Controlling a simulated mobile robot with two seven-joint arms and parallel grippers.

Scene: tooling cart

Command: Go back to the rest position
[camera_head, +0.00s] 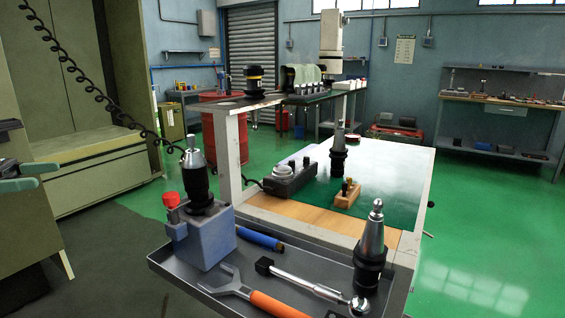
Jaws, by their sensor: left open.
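My left gripper (42,176) shows at the left edge, with two teal fingers pointing right. It is open, with nothing between the fingers. It is apart from the cart tray (165,262) and to its left in the picture. On the tray, a tool holder (197,180) stands upright in a blue-grey block (200,240) with a red knob. A second tool holder (372,250) stands upright at the tray's right. My right gripper is not in view.
An orange-handled wrench (245,292), a torque wrench (310,285) and a blue cylinder (260,238) lie on the tray. A table behind bears another tool holder (339,152), a control box (292,177) and a wooden block (347,193). Green floor at right is clear.

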